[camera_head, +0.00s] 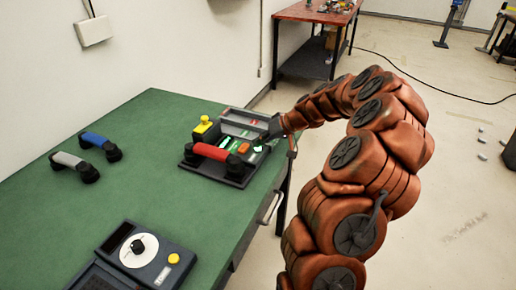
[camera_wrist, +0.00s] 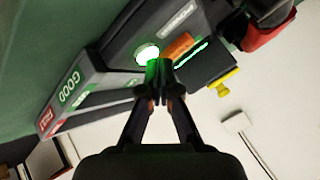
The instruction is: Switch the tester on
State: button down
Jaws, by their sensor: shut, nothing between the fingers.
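The tester (camera_head: 243,174) is a dark unit near the right edge of the green table, with a red handset (camera_head: 216,152) across its front. The wrist view shows its round button (camera_wrist: 147,54) glowing white-green, a lit green strip (camera_wrist: 190,54), an orange part (camera_wrist: 180,45), and a panel marked GOOD (camera_wrist: 69,87) beside a red label. My gripper (camera_wrist: 158,70) is shut and empty, its fingertips right beside the glowing button; I cannot tell whether they touch it. In the head view my gripper (camera_head: 268,139) is over the tester's right side, its tips partly hidden.
A grey handset (camera_head: 72,165) and a blue handset (camera_head: 100,144) lie at the table's left. A unit with a white dial (camera_head: 139,250) stands at the front.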

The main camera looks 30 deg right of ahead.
aim_at(260, 148)
jog(key=shift+r, duration=0.2)
jog(key=shift+r, duration=3)
